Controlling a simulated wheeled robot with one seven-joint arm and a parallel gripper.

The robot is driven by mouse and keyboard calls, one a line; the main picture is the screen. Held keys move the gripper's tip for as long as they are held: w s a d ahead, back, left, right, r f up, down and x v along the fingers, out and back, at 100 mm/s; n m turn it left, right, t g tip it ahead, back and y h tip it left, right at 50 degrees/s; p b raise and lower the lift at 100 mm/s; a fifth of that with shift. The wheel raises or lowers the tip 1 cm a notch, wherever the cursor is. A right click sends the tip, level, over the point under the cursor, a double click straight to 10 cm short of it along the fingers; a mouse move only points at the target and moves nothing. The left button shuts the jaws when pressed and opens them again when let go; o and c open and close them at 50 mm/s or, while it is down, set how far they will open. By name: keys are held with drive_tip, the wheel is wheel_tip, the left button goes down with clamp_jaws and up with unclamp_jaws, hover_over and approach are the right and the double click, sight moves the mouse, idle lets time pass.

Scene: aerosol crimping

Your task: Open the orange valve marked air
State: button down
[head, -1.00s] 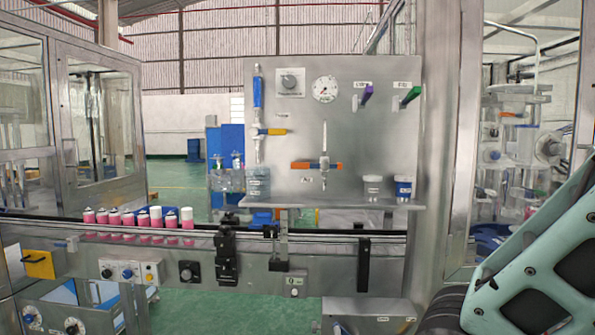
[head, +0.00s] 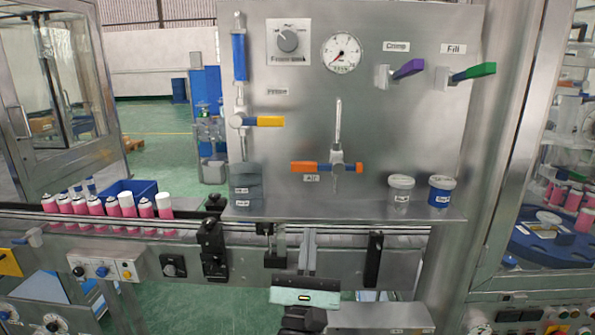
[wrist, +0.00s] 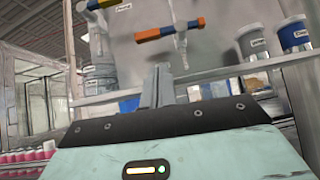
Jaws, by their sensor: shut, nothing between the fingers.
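The orange valve marked air (head: 305,168) is on the upright metal panel (head: 400,120). Its handle lies level, with orange ends and a blue middle, across a vertical pipe; the Air label (head: 311,177) is just below it. The handle also shows at the top of the wrist view (wrist: 150,34). My gripper (wrist: 157,72) is shut and empty, pointing up toward the panel. In the head view its teal body (head: 305,297) is low in front of the conveyor, below the valve and apart from it.
A shelf (head: 340,212) juts out below the valve, holding a grey pot (head: 400,190) and a blue pot (head: 440,191). A yellow handle (head: 270,121), a purple Crimp handle (head: 408,68) and a green Fill handle (head: 473,72) surround it. Pink cans (head: 125,207) line the conveyor at left.

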sight(318, 165)
drive_tip(key=shift+w+a+r+n+t+y+p, duration=0.1)
drive_tip(key=shift+w+a+r+n+y+p, duration=0.2)
drive_tip(key=shift+w+r+p, duration=0.75)
drive_tip(key=shift+w+a+r+n+t+y+p, duration=0.15)
drive_tip(key=shift+w+r+y+p, duration=0.35)
drive_tip(key=shift+w+r, duration=0.85)
drive_tip(key=shift+w+a+r+n+t+y+p, duration=0.1)
drive_tip(key=shift+w+a+r+n+y+p, duration=0.15)
drive_tip(key=shift+w+r+p, duration=0.8)
drive_tip(key=shift+w+r+m+b, duration=0.1)
drive_tip(key=shift+r+m+b, duration=0.15)
drive_tip(key=shift+m+b, duration=0.2)
